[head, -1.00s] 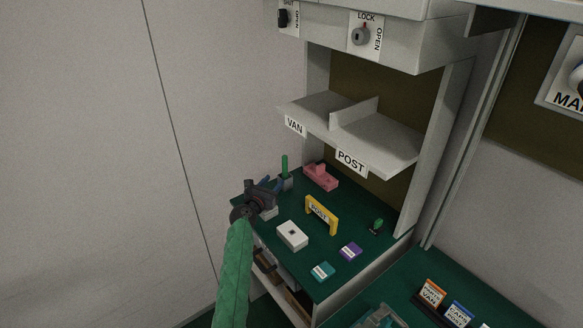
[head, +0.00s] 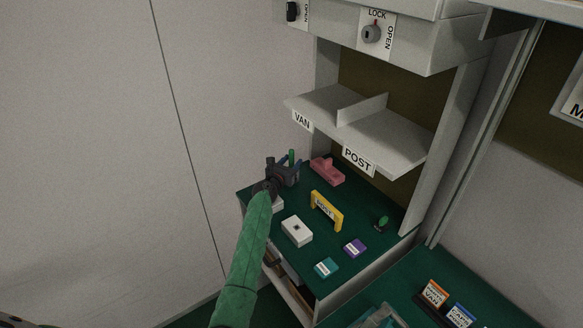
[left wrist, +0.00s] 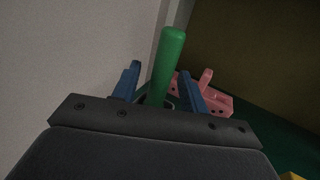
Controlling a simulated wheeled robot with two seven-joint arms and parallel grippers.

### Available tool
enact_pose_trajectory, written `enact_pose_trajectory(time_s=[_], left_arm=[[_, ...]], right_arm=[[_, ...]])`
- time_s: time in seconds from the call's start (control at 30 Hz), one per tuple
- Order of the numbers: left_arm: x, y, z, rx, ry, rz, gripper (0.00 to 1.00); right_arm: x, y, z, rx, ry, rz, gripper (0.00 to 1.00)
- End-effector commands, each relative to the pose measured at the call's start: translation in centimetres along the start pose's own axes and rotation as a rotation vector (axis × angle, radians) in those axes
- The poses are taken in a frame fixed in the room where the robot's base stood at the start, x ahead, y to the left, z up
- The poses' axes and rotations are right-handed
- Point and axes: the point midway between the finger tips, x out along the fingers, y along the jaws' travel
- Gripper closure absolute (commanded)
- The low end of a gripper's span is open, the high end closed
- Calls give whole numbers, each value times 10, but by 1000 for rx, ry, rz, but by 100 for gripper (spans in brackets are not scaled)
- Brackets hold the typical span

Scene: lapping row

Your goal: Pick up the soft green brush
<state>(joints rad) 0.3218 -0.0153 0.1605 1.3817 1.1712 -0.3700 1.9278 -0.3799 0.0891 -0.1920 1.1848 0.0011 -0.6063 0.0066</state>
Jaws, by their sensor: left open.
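A green handle (head: 291,156), likely the brush's, stands upright at the back left corner of the green bench top. In the left wrist view the handle (left wrist: 168,65) rises between the two blue fingers. Its lower end goes down into a dark round holder (left wrist: 169,103), mostly hidden by my gripper. My left gripper (head: 289,173) is open around the handle, with a finger on each side; I cannot tell whether either touches it. Its bristles are out of sight. My right gripper is not in view.
A pink block-like holder (head: 327,171) stands just right of the handle. A yellow POST arch (head: 326,211), white box (head: 297,231), teal block (head: 326,267), purple block (head: 354,249) and small green knobbed item (head: 382,223) stand nearer. The VAN/POST shelf (head: 390,140) overhangs the back.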

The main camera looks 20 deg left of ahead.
Motion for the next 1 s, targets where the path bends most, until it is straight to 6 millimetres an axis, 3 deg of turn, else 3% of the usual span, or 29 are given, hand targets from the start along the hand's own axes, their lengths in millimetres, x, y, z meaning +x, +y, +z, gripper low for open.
enact_pose_trajectory(time_s=[0.3,0.53,0.83,1.0], left_arm=[[4,0,0,0,0,1,57],[4,0,0,0,0,1,100],[4,0,2,0,-1,0,100],[5,0,20,1,-3,0,100]], right_arm=[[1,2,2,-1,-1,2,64],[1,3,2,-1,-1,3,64],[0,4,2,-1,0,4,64],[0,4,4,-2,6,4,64]])
